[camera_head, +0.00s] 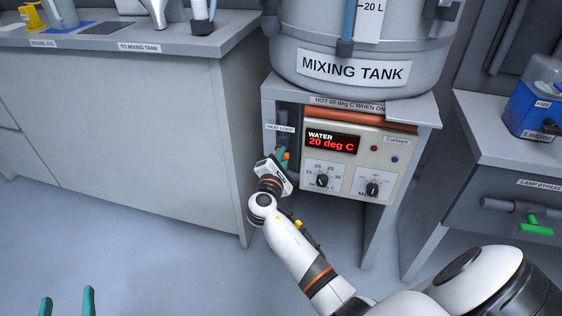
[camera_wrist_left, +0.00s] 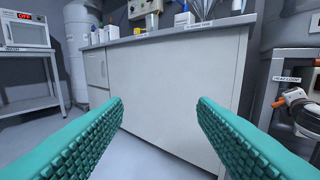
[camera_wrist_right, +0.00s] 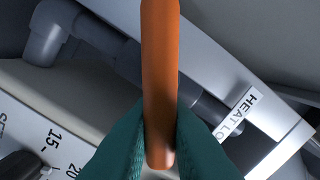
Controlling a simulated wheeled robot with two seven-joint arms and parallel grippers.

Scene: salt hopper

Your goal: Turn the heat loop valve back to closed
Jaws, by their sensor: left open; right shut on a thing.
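The heat loop valve's orange handle (camera_wrist_right: 160,70) runs upright through the right wrist view, slanting across the grey pipe (camera_wrist_right: 120,55) behind it. My right gripper (camera_wrist_right: 160,150) is shut on the handle's lower end, a teal finger on each side. In the head view, my right gripper (camera_head: 285,158) is at the heater's left side, below the HEAT LOOP label (camera_head: 279,128), and hides most of the valve. The handle (camera_wrist_left: 294,96) also shows at the right edge of the left wrist view. My left gripper (camera_head: 67,303) is open and empty, low at the left.
The heater panel (camera_head: 345,150) reads WATER 20 deg C and has two dials. It sits under the mixing tank (camera_head: 350,70). A grey counter (camera_head: 120,110) stands at the left.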

